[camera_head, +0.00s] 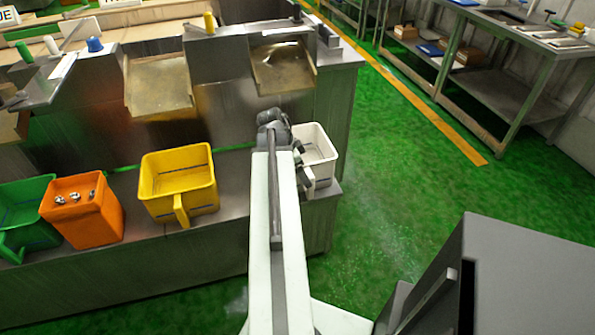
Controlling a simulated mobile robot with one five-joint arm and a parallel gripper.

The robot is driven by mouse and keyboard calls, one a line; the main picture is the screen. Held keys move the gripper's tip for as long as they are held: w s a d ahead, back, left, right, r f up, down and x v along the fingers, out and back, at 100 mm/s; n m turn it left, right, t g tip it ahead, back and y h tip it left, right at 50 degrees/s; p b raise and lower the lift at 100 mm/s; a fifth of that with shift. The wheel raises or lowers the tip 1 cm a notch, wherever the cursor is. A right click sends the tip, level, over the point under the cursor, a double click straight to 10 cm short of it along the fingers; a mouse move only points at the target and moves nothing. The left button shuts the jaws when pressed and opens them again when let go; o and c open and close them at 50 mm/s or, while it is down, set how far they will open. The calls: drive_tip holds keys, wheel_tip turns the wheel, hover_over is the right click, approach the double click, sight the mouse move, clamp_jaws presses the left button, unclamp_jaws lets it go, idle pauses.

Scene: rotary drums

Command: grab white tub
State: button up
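The white tub (318,147) stands upright at the right end of the low steel ledge, below a metal chute. Its open top and right side show; my arm hides its left part. My gripper (305,168) is at the near left side of the tub, at the end of my white arm. Its grey fingers appear close to the tub's wall. I cannot tell whether they touch it, or whether they are open or shut.
A yellow tub (180,182), an orange tub (88,212) with small metal parts, and a green tub (28,218) stand left on the steel ledge (232,206). Steel chutes (158,84) rise behind. Green floor (400,165) is free at right, before a steel table (545,45).

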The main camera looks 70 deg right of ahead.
drive_tip(key=b+x, duration=0.4)
drive_tip(key=x, duration=0.1)
drive_tip(key=shift+s+d, duration=0.15)
drive_tip(key=shift+s, duration=0.1)
drive_tip(key=shift+r, duration=0.1)
clamp_jaws()
drive_tip(key=shift+r, duration=0.1)
